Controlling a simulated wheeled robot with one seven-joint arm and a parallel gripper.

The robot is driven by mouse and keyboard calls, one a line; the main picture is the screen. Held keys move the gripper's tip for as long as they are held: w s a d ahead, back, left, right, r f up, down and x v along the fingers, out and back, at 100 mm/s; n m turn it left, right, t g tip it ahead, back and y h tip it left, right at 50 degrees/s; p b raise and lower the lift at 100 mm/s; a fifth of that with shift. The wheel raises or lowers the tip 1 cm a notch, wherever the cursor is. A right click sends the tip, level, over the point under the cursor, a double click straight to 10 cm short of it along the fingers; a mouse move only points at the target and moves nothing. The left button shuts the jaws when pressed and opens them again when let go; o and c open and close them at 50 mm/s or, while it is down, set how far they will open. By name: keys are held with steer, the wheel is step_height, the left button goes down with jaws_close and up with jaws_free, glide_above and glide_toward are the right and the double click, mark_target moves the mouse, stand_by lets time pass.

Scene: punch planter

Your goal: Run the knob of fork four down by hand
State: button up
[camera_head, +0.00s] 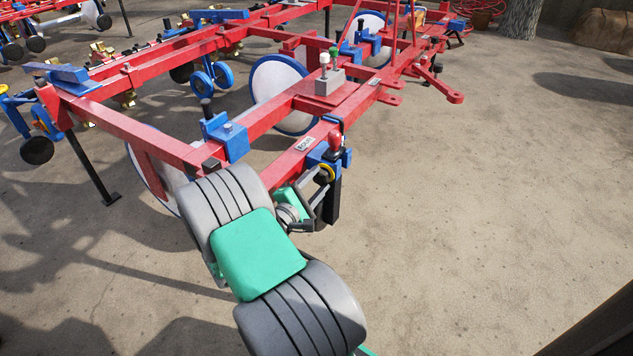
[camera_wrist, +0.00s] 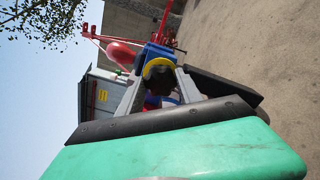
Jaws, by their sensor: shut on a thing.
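Fork four's blue bracket (camera_head: 342,157) sits at the near end of the red beam. Its dark round knob (camera_wrist: 160,82), with a yellow ring (camera_wrist: 158,64) around its far side, lies between my fingers in the wrist view; the yellow ring also shows in the head view (camera_head: 327,171). My gripper (camera_head: 314,192) is shut on this knob, coming from the lower left. Its grey fingers also show in the wrist view (camera_wrist: 161,92). A red rounded handle (camera_head: 334,141) stands up on the bracket. The fingers hide part of the knob.
The red planter frame (camera_head: 245,124) runs back to the upper right, with blue clamps (camera_head: 226,137) and white discs (camera_head: 281,92) along it. A black block (camera_head: 331,203) hangs close beside my gripper. The concrete floor (camera_head: 480,200) on the right is clear.

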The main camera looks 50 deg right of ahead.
steer(key=m, duration=0.3)
steer(key=shift+f+m+b, duration=0.1)
steer(key=shift+m+b, duration=0.25)
steer(key=shift+m, duration=0.05)
steer(key=m+b, duration=0.1)
steer(key=m, duration=0.2)
steer(key=shift+f+m, duration=0.1)
steer(key=shift+m, duration=0.2)
steer(key=m+b, duration=0.3)
steer(key=m, duration=0.3)
steer(key=m+b, duration=0.1)
steer(key=m, duration=0.5)
steer(key=shift+w+m, duration=0.1)
steer(key=shift+m, duration=0.3)
steer(key=m, duration=0.6)
steer(key=shift+m, duration=0.3)
steer(key=o, duration=1.4)
steer(key=shift+c, duration=0.2)
